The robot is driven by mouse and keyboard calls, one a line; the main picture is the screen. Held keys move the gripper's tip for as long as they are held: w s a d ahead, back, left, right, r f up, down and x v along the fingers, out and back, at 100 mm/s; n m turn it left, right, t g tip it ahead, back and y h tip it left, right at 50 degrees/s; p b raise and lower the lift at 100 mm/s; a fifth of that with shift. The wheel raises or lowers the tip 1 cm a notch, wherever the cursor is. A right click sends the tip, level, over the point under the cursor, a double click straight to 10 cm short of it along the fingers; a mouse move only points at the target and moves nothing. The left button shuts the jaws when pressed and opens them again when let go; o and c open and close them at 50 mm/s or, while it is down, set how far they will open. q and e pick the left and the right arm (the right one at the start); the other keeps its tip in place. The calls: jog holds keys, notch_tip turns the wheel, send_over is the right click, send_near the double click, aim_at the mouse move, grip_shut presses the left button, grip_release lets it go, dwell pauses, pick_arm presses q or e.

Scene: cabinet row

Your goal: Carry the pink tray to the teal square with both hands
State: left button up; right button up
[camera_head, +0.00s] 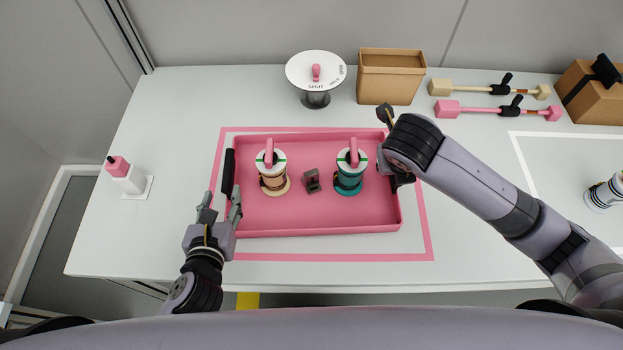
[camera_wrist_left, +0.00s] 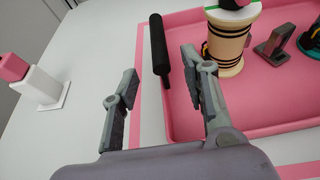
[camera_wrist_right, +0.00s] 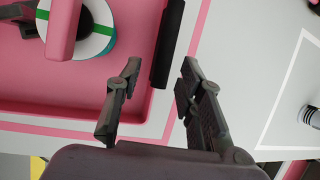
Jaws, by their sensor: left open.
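The pink tray (camera_head: 300,228) lies flat on the white table inside a pink square outline (camera_head: 428,235). It holds a beige spool (camera_head: 273,182), a teal spool (camera_head: 348,183) and a small dark grey block (camera_head: 311,180). Its left black handle (camera_head: 228,170) shows between the spread fingers of my open left gripper (camera_head: 221,203), near the handle's front end. My right gripper (camera_wrist_right: 160,70) is open, its fingers apart on either side of the right black handle (camera_wrist_right: 167,45); my right arm hides most of this in the head view. No teal square is in view.
A pink-capped white bottle (camera_head: 125,175) is at the left. A white square outline (camera_head: 530,165) and a striped spool (camera_head: 605,192) are at the right.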

aim_at(230, 174)
pick_arm(q)
jog(key=x, duration=1)
jog(key=shift+s, duration=0.1)
pick_arm(e)
jog(key=x, duration=0.9)
jog(key=shift+w+f, duration=0.15)
jog(key=shift+f, duration=0.25)
pick_arm(q)
jog(key=shift+c, duration=0.2)
pick_arm(e)
jog(key=shift+c, duration=0.4)
pick_arm(q)
jog(key=c, duration=0.7)
pick_arm(e)
jog(key=c, duration=0.6)
pick_arm(q)
grip_shut()
pick_arm(e)
grip_shut()
pick_arm(q)
jog(key=shift+d, duration=0.1)
pick_arm(e)
jog(key=shift+a, duration=0.1)
